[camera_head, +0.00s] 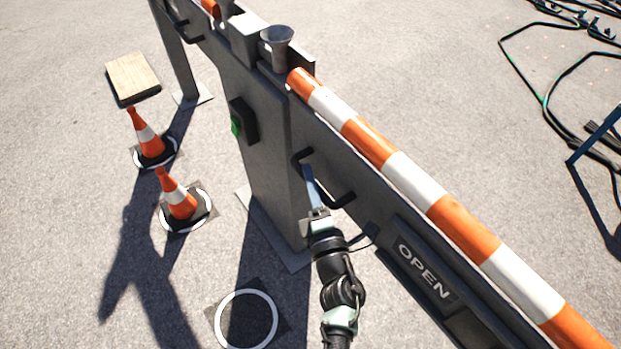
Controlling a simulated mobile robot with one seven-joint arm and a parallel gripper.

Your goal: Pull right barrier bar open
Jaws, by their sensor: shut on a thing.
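The right barrier bar (412,183), striped orange and white, runs from the grey post (262,150) down to the lower right corner. A grey panel below it carries an "OPEN" sign (425,272) and a black handle (343,200) near the post. My gripper (311,180) reaches up from below to this handle, with its blue-grey fingers shut at it. The exact contact is small and partly hidden. The bar lies in line with the post.
Two traffic cones (149,139) (177,199) and a wooden board (132,77) stand left of the post. A black mat with a white ring (246,319) lies at lower left. Dark cables (545,95) lie beyond the bar at right. Open pavement lies between.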

